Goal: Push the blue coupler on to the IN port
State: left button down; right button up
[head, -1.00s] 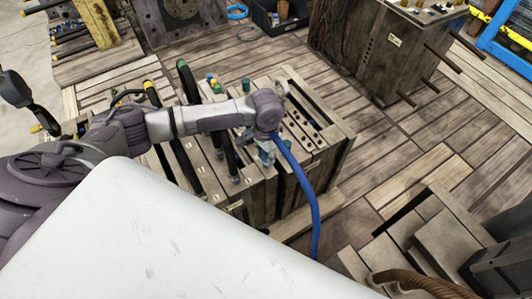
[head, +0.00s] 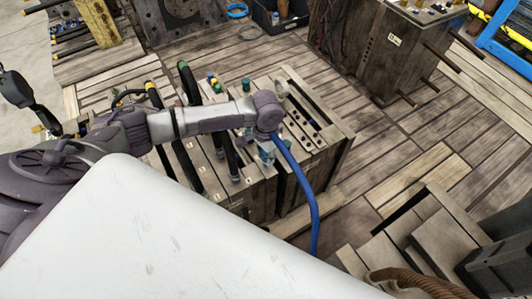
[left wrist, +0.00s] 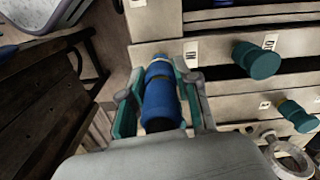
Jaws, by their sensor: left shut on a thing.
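The blue coupler (left wrist: 161,98) is in the left wrist view, between the two teal fingers of my left gripper (left wrist: 160,70), which is shut on it. Its far end, with a brass-coloured tip, points at the pale face of the mould (left wrist: 221,50). It meets or nearly meets that face; whether it is seated on a port cannot be told. A small label (left wrist: 191,53) is just right of the tip, its text too small to read. In the head view the blue hose (head: 309,190) hangs down from my left wrist beside the mould (head: 330,146). My right gripper is not in view.
Two teal couplers stick out of the mould face to the right, an upper one (left wrist: 258,61) and a lower one (left wrist: 297,116). A metal ring (left wrist: 287,158) is at the lower right. Black hoses (head: 188,84) lie across the mould to the left.

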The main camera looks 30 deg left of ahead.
pick_arm(q)
jog(key=shift+f+p, duration=0.2)
jog(key=shift+p, duration=0.2)
dwell(0.3)
jog(key=shift+f, duration=1)
dwell(0.9)
